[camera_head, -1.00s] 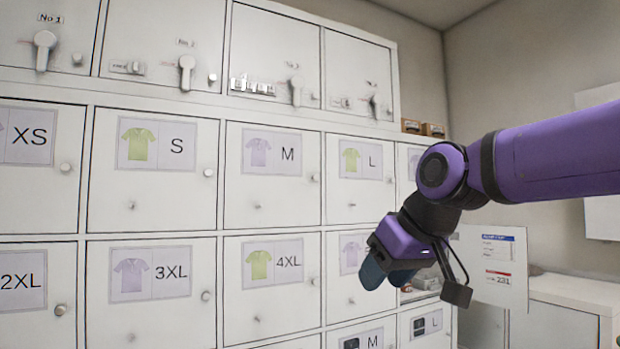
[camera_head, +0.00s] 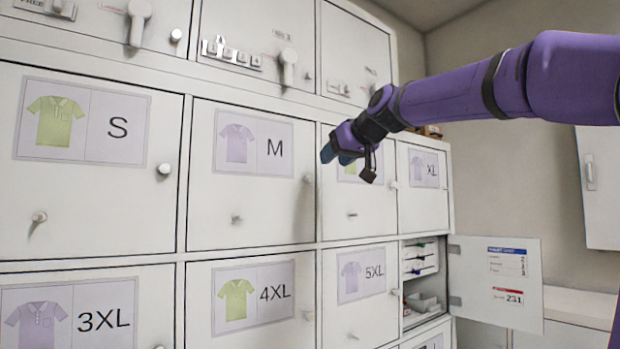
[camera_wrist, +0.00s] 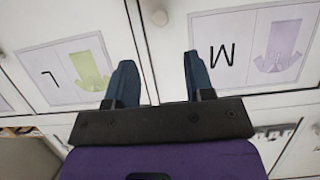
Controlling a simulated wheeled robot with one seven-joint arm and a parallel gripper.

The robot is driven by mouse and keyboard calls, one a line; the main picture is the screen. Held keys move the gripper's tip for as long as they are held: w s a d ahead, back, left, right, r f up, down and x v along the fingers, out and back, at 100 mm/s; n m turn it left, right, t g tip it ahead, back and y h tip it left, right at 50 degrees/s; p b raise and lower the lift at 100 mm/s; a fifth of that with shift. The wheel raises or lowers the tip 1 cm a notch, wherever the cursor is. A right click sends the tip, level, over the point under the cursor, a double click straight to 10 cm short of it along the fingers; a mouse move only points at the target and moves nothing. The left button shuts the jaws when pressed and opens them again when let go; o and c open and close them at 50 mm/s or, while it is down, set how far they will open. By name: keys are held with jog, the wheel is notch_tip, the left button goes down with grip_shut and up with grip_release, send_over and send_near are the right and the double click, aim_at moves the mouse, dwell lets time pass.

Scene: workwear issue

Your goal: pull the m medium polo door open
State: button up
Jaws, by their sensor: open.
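The M medium polo door (camera_head: 262,215) is shut, with a purple polo picture and "M" on its label (camera_head: 253,145). Its round knob (camera_head: 308,178) is near its right edge, and a small lock (camera_head: 236,218) is lower down. My gripper (camera_head: 335,156) is in front of the locker wall, over the L door's label, right of and a little above the knob in the picture. Its blue fingers are apart and empty. In the wrist view, which is turned over, the knob (camera_wrist: 160,17) appears beyond the fingertips, in line with the gap between them (camera_wrist: 155,75).
The S door (camera_head: 80,205), 4XL door (camera_head: 250,318) and XL door (camera_head: 422,200) around it are shut. A small door (camera_head: 495,300) stands open at lower right, showing shelves with items. Larger lever handles (camera_head: 288,65) stick out above.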

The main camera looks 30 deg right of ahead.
aim_at(312, 177)
jog(key=x, duration=0.9)
jog(key=shift+w+a+f, duration=0.1)
jog(key=shift+w+f, duration=0.1)
jog(key=shift+w, duration=0.15)
grip_shut()
